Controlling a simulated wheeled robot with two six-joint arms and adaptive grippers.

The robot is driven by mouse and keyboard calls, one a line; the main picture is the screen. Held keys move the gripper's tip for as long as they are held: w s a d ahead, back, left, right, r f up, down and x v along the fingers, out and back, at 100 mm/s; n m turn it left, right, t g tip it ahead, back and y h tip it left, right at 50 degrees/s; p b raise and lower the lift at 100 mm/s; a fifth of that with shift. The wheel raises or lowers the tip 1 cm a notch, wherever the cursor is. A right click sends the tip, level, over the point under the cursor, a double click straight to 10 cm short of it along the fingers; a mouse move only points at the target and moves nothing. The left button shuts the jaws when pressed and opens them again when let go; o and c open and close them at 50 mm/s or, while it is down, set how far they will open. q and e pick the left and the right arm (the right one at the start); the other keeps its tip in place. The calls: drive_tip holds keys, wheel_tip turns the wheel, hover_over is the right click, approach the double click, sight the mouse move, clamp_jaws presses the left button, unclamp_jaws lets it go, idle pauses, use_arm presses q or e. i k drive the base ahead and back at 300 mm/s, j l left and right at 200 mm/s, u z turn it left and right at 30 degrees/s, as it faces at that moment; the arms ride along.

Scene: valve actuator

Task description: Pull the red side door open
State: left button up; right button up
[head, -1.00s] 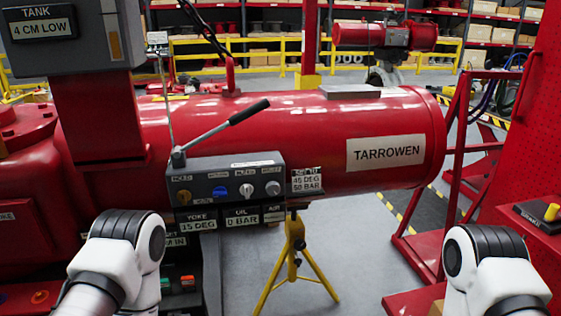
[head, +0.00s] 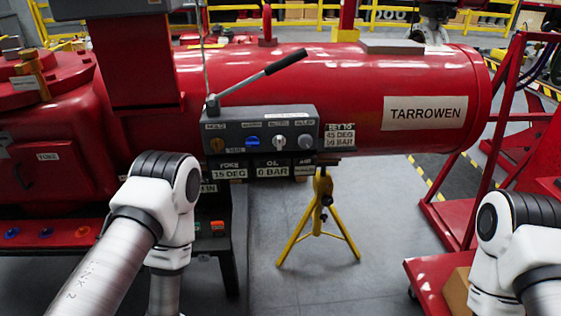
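The red side door (head: 55,190) appears to be the panel on the red housing at the left of the head view. It has a small YOKE label (head: 48,156) and a dark curved handle (head: 22,178) near its left side. The panel looks closed. My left arm comes up from the bottom, right of the panel and apart from it in the picture. My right arm shows at the lower right. Both grippers are out of view.
A red cylinder marked TARROWEN (head: 425,112) extends right, with a grey control box (head: 262,138) and its lever (head: 285,63) before it. A yellow tripod (head: 319,215) stands below. A red cart (head: 440,285) is at right.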

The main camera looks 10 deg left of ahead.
sight(53, 169)
drive_tip(key=u, duration=1.8)
